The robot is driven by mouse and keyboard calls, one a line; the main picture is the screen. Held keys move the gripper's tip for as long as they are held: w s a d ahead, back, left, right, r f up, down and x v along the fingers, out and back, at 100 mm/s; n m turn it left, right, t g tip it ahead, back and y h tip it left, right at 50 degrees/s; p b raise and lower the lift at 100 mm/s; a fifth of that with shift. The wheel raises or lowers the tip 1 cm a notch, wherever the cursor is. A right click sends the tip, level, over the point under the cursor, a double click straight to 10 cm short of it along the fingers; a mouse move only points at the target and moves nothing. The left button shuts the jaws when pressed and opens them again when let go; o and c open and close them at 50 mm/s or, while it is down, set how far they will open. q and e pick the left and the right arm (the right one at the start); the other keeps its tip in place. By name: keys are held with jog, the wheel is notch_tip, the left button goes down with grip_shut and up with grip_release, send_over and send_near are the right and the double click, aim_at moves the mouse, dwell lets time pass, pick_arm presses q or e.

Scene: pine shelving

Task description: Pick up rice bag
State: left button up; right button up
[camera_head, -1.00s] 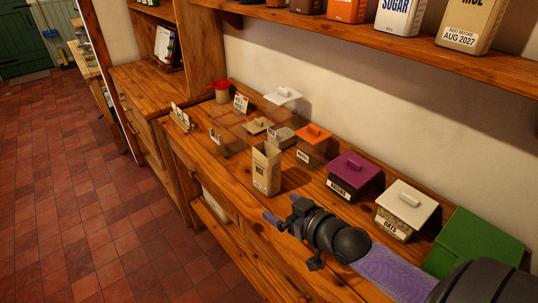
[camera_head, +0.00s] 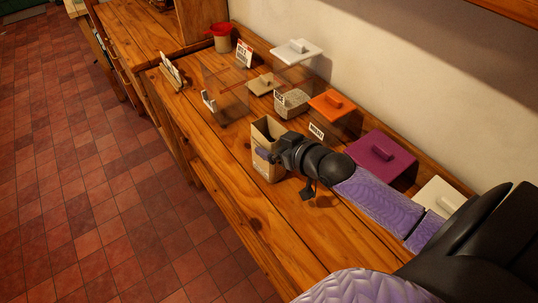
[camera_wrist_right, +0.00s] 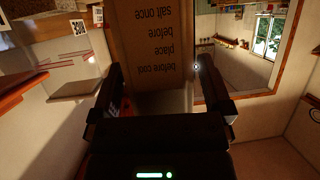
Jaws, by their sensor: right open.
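The rice bag (camera_head: 266,169) is a tan, open-topped paper bag standing upright on the wooden counter. My right gripper (camera_head: 270,152) is open at the bag and covers part of its front in the head view. In the right wrist view the bag (camera_wrist_right: 155,40) fills the space between the two spread fingers, with dark print on its face. I cannot tell whether the fingers touch it. My left gripper is not in view.
A red-topped cup (camera_head: 220,37) is farther back. The counter's front edge drops to a tiled floor (camera_head: 80,150).

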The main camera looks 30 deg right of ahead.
jog(key=shift+w+a+f, duration=0.1)
jog(key=shift+w+f, duration=0.1)
jog(key=shift+w, duration=0.25)
grip_shut()
